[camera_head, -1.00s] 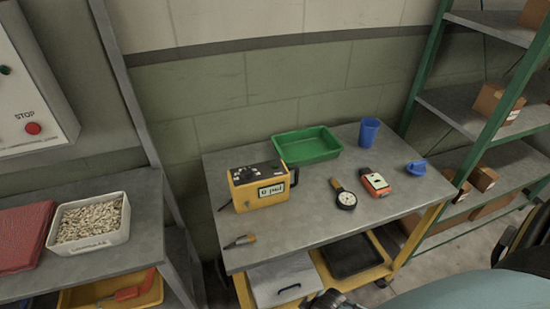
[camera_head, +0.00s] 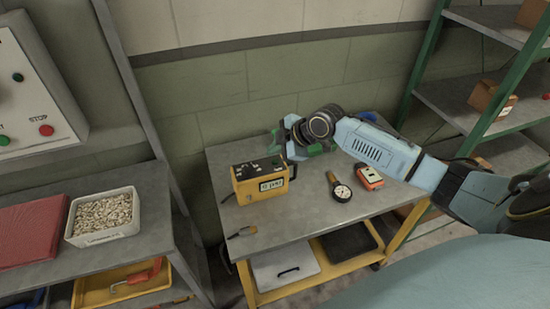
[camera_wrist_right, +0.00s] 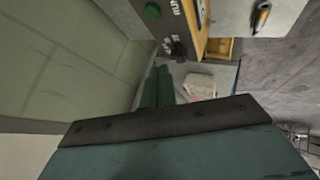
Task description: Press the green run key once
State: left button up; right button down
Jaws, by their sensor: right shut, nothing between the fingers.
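The yellow box (camera_head: 262,188) stands on the grey table with a dark key panel on its top (camera_head: 257,166). In the right wrist view a round green key (camera_wrist_right: 152,11) shows on that dark panel, beside white "RUN" lettering. My right gripper (camera_head: 277,142) is in the head view at the box's back right corner, over the panel's far side. Its fingers (camera_wrist_right: 160,70) are together and empty in the wrist view, below the green key in the picture and apart from it there. The key is too small to make out in the head view. My left gripper is not in view.
My right arm covers most of the green tray (camera_head: 316,150) and blue cup. A wall panel with a red STOP button (camera_head: 46,130) is at left.

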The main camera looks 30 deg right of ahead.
jog(key=shift+n+t, duration=0.3)
jog(key=shift+t, duration=0.1)
jog(key=d+r, duration=0.1)
jog(key=w+d+r, duration=0.2)
jog(key=r, duration=0.1)
jog(key=shift+w+r, duration=0.1)
jog(key=shift+w, duration=0.1)
jog(key=b, duration=0.6)
send_over(278, 164)
notch_tip(278, 164, down, 8)
jog(key=shift+d+r, duration=0.1)
jog(key=shift+f+b, duration=0.5)
jog(key=shift+f, duration=0.05)
jog(key=shift+f, duration=0.1)
dwell(0.8)
jog(key=shift+f, duration=0.3)
